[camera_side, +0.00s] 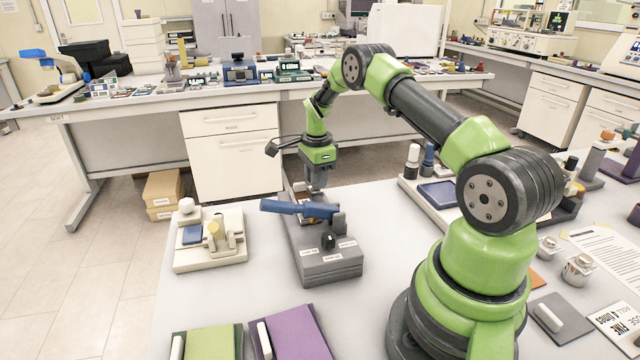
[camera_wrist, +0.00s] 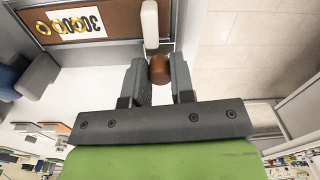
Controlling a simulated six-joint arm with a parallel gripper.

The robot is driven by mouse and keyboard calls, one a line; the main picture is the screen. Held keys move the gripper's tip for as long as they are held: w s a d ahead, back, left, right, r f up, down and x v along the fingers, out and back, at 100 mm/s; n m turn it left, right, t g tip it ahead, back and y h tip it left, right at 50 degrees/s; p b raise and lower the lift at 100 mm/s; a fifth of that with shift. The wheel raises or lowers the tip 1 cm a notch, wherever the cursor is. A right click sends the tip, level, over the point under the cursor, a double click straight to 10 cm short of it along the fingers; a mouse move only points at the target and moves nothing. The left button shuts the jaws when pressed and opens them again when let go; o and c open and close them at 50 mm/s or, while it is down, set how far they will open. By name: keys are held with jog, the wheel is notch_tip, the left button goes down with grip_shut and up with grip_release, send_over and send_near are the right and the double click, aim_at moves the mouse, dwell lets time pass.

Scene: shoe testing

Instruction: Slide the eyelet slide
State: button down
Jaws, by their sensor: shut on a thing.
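My gripper (camera_side: 316,187) points down over the far end of a grey bench device (camera_side: 330,262) with a blue lever (camera_side: 290,208). In the wrist view the fingers (camera_wrist: 158,72) are shut on a brown round knob (camera_wrist: 160,69), one finger on each side. A cream bar (camera_wrist: 150,22) lies just beyond the knob. Beside it is a brown panel (camera_wrist: 115,40) with yellow rings and a label with large digits. I take the knob to be the eyelet slide's grip; its attachment is hidden. In the side view the gripper and lever hide most of this end.
A cream fixture (camera_side: 211,240) with a blue pad stands left of the device. Green (camera_side: 208,342) and purple (camera_side: 292,335) flat pieces lie in front. A tray with bottles (camera_side: 412,160) stands at the right. The tabletop between the device and the cream fixture is clear.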

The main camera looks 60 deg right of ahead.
jog(key=shift+w+d, duration=0.35)
jog(key=shift+d, duration=0.05)
jog(key=c, duration=1)
grip_release()
notch_tip(320, 180, up, 10)
jog(key=shift+s+a, duration=0.1)
